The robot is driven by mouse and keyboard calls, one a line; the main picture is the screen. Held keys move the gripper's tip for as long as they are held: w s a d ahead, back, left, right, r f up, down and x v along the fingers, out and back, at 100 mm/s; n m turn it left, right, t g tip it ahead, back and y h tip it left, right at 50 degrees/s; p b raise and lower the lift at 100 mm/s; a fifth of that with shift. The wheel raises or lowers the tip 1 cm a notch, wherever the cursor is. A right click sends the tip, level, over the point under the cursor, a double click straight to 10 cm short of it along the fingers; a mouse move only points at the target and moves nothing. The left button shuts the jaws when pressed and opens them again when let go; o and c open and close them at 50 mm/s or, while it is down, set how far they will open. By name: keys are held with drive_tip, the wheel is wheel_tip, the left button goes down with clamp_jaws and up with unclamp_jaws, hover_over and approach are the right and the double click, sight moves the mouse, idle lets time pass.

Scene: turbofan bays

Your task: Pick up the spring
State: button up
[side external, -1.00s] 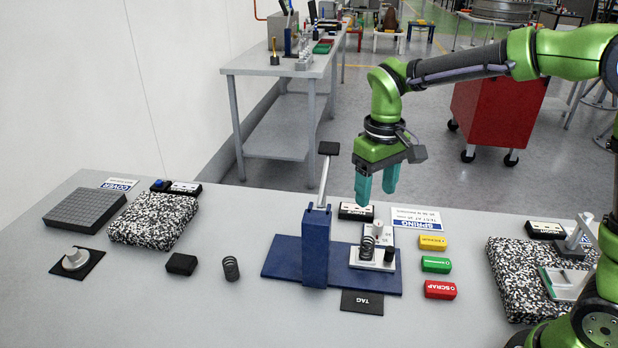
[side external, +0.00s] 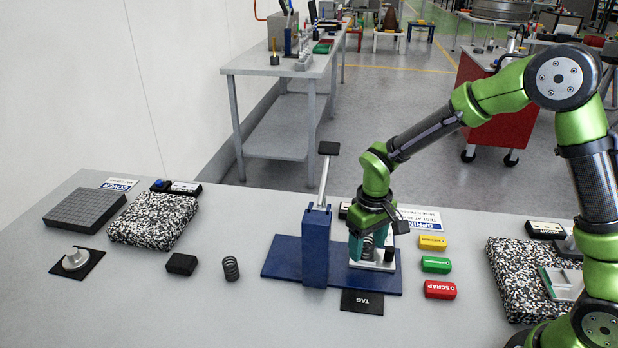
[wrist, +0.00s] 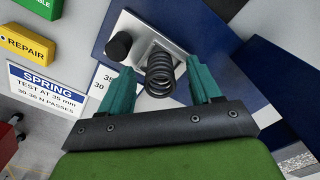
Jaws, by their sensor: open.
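A dark coil spring (wrist: 160,73) stands on the light metal plate of the blue test fixture (side external: 278,262). In the side view this spring (side external: 367,248) shows partly in front of my gripper's teal fingers. My gripper (wrist: 164,85) is open, with one finger on each side of the spring in the wrist view. I cannot tell whether a finger touches it. A second dark spring (side external: 231,268) stands on the bench left of the fixture, away from my gripper.
A black knob (wrist: 118,46) sits beside the spring on the plate. The blue post (side external: 315,248) with its lever rises to the left. Yellow (side external: 433,243), green (side external: 436,264) and red (side external: 440,290) blocks lie to the right.

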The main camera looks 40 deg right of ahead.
drive_tip(key=shift+f, duration=0.2)
drive_tip(key=c, duration=1.1)
drive_tip(key=shift+c, duration=0.2)
drive_tip(key=shift+r, duration=0.1)
